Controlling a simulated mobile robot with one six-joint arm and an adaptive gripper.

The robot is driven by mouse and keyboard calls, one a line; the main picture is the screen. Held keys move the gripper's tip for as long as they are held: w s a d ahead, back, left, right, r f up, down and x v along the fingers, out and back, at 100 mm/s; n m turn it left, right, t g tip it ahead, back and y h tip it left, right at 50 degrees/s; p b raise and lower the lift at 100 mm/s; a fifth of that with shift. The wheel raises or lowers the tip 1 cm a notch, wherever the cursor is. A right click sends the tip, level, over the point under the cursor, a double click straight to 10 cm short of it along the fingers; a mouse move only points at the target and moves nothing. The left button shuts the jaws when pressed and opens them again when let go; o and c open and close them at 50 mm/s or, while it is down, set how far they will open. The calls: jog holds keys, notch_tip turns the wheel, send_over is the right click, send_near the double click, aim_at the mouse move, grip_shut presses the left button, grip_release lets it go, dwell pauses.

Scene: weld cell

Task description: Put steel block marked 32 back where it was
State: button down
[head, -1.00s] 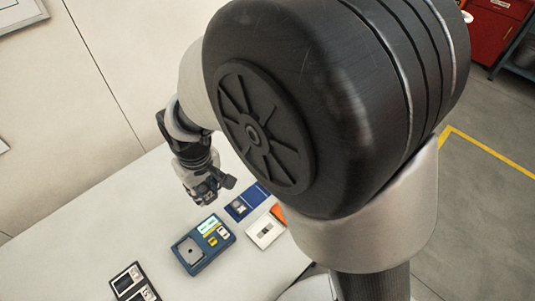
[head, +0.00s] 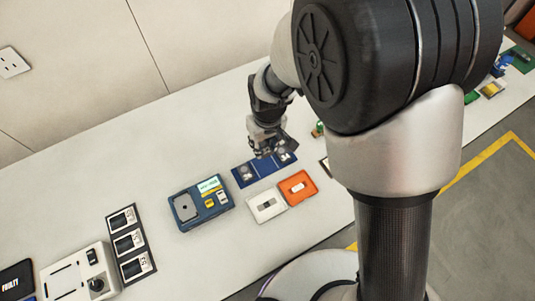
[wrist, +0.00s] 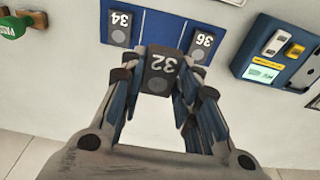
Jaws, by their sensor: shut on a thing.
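My gripper (head: 268,148) is shut on the dark steel block marked 32 (wrist: 160,72), which it holds between its fingertips in the wrist view. The blue mat (wrist: 165,24) lies beyond the block in that view, with its middle section bare between thin dividing lines. Block 34 (wrist: 119,30) sits on the mat's left section and block 36 (wrist: 202,46) on its right. In the head view my gripper is over the far side of the blue mat (head: 264,169). I cannot tell the height of block 32 above the table.
A blue scale-like device (head: 200,203) stands left of the mat. A white tray (head: 266,206) and an orange tray (head: 297,187) lie in front. A black three-panel board (head: 130,244) and a white device (head: 75,272) are further left. A green-handled stamp (wrist: 12,26) is at the wrist view's edge.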

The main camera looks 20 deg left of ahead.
aim_at(264, 164)
notch_tip(264, 164, down, 10)
jog(key=shift+f+b, duration=0.1)
jog(key=shift+b, duration=0.9)
jog(key=shift+f, duration=0.2)
jog(key=c, duration=1.2)
grip_release()
jog(key=shift+r, duration=0.1)
jog(key=r+p, duration=0.1)
jog(key=r, duration=0.3)
jog(key=r+p, duration=0.1)
jog(key=r, duration=0.3)
jog(key=d+r+p, duration=0.1)
jog(key=r, duration=0.3)
jog(key=shift+s+d+r, duration=0.1)
jog(key=shift+s, duration=0.3)
